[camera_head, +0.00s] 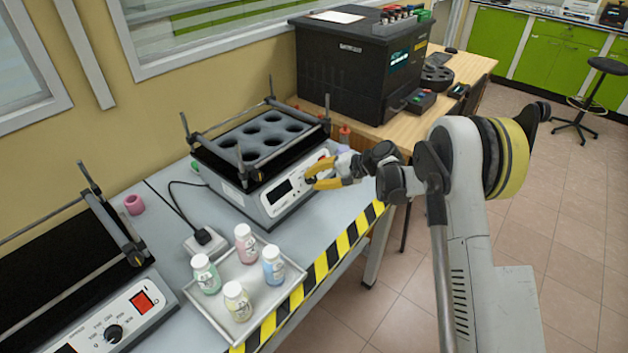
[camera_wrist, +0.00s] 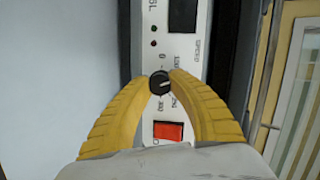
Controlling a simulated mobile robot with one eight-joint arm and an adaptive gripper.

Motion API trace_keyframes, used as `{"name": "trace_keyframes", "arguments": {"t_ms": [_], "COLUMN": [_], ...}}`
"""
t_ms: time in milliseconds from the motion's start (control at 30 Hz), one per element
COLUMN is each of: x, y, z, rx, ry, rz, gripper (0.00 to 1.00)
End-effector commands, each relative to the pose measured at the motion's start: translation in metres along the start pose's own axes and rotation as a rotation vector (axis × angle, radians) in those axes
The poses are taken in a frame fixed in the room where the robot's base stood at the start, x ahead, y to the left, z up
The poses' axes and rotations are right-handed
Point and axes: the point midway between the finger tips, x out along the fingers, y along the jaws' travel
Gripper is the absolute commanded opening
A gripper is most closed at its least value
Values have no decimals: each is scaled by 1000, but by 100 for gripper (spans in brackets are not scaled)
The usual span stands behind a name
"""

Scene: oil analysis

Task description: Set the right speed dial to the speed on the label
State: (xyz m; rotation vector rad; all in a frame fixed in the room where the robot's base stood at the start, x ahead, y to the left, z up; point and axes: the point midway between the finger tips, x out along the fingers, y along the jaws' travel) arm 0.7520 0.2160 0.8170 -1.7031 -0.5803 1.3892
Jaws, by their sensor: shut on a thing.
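The right machine (camera_head: 262,170) is a shaker with a black top of round holes and a white front panel. Its speed dial (camera_wrist: 159,83) is a small black knob with a light pointer mark, between printed speed numbers. My gripper (camera_wrist: 159,80) has yellow fingers closed on both sides of this dial. In the head view my gripper (camera_head: 314,176) reaches the panel from the right, and its fingers hide the dial there. A red switch (camera_wrist: 168,131) sits below the dial in the wrist view. The exact dial setting is too small to read surely.
A power block (camera_head: 205,241) with cables lies between. A large black device (camera_head: 350,65) stands behind.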

Motion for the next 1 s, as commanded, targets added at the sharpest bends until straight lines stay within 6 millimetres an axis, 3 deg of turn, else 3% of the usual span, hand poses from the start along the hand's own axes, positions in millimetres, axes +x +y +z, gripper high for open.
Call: {"name": "trace_keyframes", "arguments": {"t_ms": [667,700,733,767,1000], "x": [1,1,1,1,0], "y": [0,0,0,0,0], "z": [1,1,1,1,0], "rx": [53,53,53,53,53], "ry": [-6,-6,-6,-6,-5], "rz": [-16,-16,-16,-16,-16], "gripper": [0,35,45,49,49]}}
